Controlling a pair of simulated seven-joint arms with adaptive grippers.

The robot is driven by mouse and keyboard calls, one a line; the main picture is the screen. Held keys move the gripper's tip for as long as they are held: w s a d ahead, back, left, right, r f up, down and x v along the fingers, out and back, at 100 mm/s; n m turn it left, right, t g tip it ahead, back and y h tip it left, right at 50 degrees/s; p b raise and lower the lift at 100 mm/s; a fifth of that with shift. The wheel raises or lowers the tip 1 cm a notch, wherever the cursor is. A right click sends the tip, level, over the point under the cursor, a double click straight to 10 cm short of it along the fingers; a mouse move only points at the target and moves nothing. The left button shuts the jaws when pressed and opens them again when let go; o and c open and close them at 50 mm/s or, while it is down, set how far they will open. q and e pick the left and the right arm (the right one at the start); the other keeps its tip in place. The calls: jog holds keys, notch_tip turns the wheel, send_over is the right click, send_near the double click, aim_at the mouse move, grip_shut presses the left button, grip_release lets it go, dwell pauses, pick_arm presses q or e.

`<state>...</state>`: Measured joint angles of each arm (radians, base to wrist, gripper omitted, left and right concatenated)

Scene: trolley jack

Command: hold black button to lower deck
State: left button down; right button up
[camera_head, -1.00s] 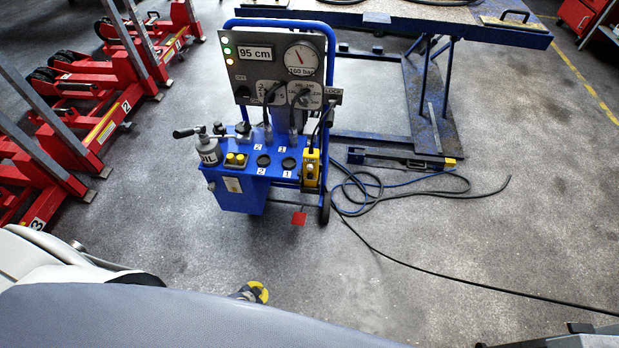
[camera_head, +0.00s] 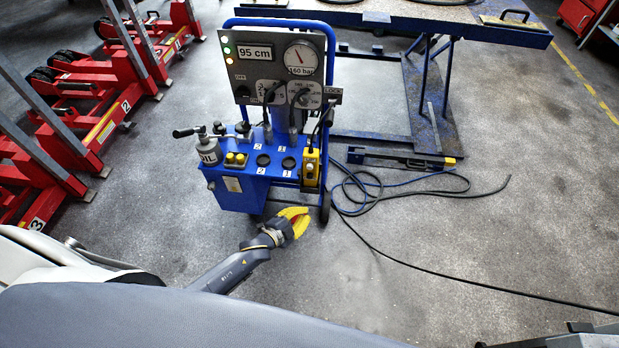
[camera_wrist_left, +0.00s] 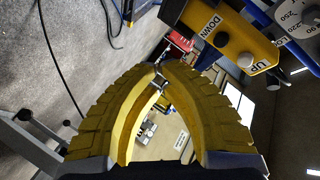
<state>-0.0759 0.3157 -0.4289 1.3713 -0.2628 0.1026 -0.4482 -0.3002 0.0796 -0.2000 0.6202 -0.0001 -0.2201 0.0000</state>
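The yellow control box (camera_head: 311,168) hangs at the right front of the blue hydraulic cart (camera_head: 240,196). In the left wrist view the yellow control box (camera_wrist_left: 238,32) shows upper right, with DOWN and UP labels. A dark button (camera_wrist_left: 221,39) sits near DOWN, and a pale button (camera_wrist_left: 245,60) near UP. My left gripper (camera_head: 301,222) is below and slightly left of the box, apart from it. Its curved yellow fingers come together at the tips in the wrist view (camera_wrist_left: 157,67), with a hollow between them and nothing held. My right gripper is not in view.
The lift deck (camera_head: 450,16) stands behind the cart; the display (camera_head: 255,53) reads 95 cm. Cables and hoses (camera_head: 375,195) lie on the floor right of the cart. Red lifting units (camera_head: 100,120) stand at left. The floor in front is open.

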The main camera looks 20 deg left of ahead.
aim_at(310, 177)
pick_arm(q)
jog(key=r, duration=0.1)
jog(key=d+r+m, duration=0.1)
jog(key=d+r+m+h, duration=0.1)
jog(key=r, duration=0.1)
jog(key=shift+w+d+t, duration=0.15)
jog(key=shift+w+t, duration=0.1)
jog(key=shift+t, duration=0.15)
jog(key=w+a, duration=0.1)
jog(key=w, duration=0.7)
jog(key=shift+w+a, duration=0.2)
jog(key=shift+w, duration=0.15)
